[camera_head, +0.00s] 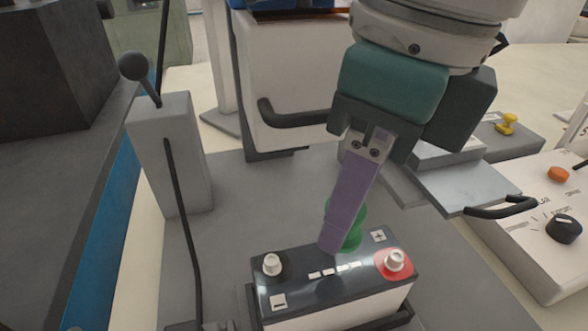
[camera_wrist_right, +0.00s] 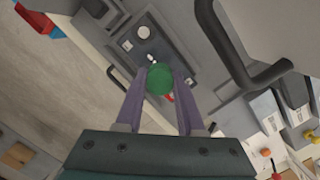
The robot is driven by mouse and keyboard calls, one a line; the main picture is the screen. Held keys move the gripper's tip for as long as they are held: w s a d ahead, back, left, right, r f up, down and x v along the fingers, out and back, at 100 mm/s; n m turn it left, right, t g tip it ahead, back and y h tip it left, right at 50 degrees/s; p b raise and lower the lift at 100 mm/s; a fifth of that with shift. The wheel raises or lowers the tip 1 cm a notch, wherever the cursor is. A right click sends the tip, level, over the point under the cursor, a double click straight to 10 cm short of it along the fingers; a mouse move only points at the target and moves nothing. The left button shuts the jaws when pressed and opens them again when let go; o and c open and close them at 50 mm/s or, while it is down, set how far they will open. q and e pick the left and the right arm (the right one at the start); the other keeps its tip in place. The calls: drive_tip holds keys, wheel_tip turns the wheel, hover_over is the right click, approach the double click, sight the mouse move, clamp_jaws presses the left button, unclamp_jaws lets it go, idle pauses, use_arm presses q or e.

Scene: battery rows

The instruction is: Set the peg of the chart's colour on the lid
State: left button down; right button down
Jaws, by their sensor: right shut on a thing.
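My right gripper (camera_head: 338,236) is shut on a green peg (camera_head: 354,230), low over the back part of a battery's dark lid (camera_head: 316,288). One purple finger hides part of the peg. I cannot tell whether the peg touches the lid. In the right wrist view the round green top of the peg (camera_wrist_right: 160,79) sits between the two fingertips, with the lid (camera_wrist_right: 150,40) behind it. The lid bears a terminal at the left, a terminal on a red ring (camera_head: 394,262) at the right, and white plus and minus labels. I do not make out a colour chart. My left gripper is not in view.
A grey post with a black-knobbed lever (camera_head: 133,66) stands at the left. A black handle (camera_head: 292,116) juts out behind the battery. At the right are a yellow knob (camera_head: 507,124), another black handle (camera_head: 500,208) and a white panel with an orange button (camera_head: 558,174) and black dial.

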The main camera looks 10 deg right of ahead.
sight(337, 268)
wheel_tip(337, 268, down, 5)
drive_tip(key=b, duration=0.3)
drive_tip(key=shift+r, duration=0.2)
drive_tip(key=shift+f, duration=0.2)
drive_tip(key=c, duration=0.5)
unclamp_jaws()
drive_tip(key=shift+r, duration=0.1)
drive_tip(key=shift+r, duration=0.45)
drive_tip(key=r, duration=0.3)
drive_tip(key=d+r, duration=0.1)
drive_tip(key=r, duration=0.3)
drive_tip(key=s+r+p, duration=0.1)
drive_tip(key=r, duration=0.3)
drive_tip(key=shift+s+d+r, duration=0.1)
drive_tip(key=shift+d, duration=0.05)
